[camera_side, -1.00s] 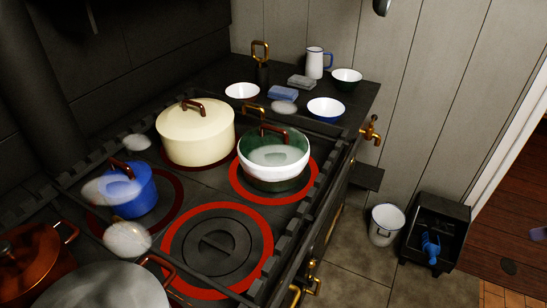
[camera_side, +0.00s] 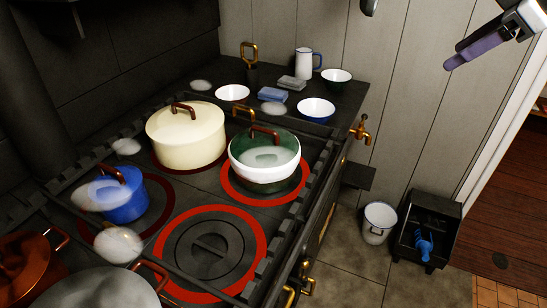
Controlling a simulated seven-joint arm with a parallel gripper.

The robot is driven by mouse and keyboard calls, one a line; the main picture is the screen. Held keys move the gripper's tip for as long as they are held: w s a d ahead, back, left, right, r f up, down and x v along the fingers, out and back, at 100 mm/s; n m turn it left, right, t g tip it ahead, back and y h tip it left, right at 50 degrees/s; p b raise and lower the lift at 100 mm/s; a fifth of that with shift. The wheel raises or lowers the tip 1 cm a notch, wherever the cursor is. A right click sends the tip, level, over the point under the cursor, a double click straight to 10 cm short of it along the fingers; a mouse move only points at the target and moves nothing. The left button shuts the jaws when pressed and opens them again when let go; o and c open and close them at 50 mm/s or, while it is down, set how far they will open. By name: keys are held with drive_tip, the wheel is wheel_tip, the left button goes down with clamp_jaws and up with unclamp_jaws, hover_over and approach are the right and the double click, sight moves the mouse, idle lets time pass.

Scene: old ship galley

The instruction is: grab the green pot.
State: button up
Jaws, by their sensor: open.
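The green pot (camera_side: 264,160) stands on a red-ringed burner of the stove. It has a dark green body, a white band and a brown handle, and a pale steam-like patch covers part of its top. My gripper (camera_side: 459,60) is at the upper right, high in front of the pale wall and well apart from the pot. It is open and nothing shows in it. Only its end and a purple-grey finger are clearly in view; the rest is cut off by the frame edge.
A cream pot (camera_side: 187,138) stands close left of the green pot. A blue pot (camera_side: 122,196), a copper pot (camera_side: 27,268) and a grey lid (camera_side: 100,289) are further left and front. Bowls, including a blue-rimmed one (camera_side: 316,110), stand behind. The front burner (camera_side: 209,250) is empty.

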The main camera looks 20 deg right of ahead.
drive_tip(key=w+a+n, duration=0.2)
drive_tip(key=w+a, duration=0.5)
drive_tip(key=w, duration=0.4)
drive_tip(key=n+g+y, duration=0.1)
drive_tip(key=n+g, duration=0.1)
drive_tip(key=n, duration=0.1)
hover_over(265, 129)
drive_tip(key=s+d, duration=0.1)
drive_tip(key=s, duration=0.2)
drive_tip(key=f, duration=2.1)
drive_tip(key=shift+w+d, duration=0.1)
drive_tip(key=shift+d, duration=0.1)
drive_tip(key=shift+s+x, duration=0.1)
drive_tip(key=shift+x, duration=1.4)
drive_tip(key=shift+s+x, duration=0.15)
drive_tip(key=shift+x, duration=1.35)
drive_tip(key=shift+f, duration=0.1)
clamp_jaws()
drive_tip(key=shift+a+g, duration=0.1)
drive_tip(key=shift+g, duration=0.2)
drive_tip(key=shift+r, duration=0.3)
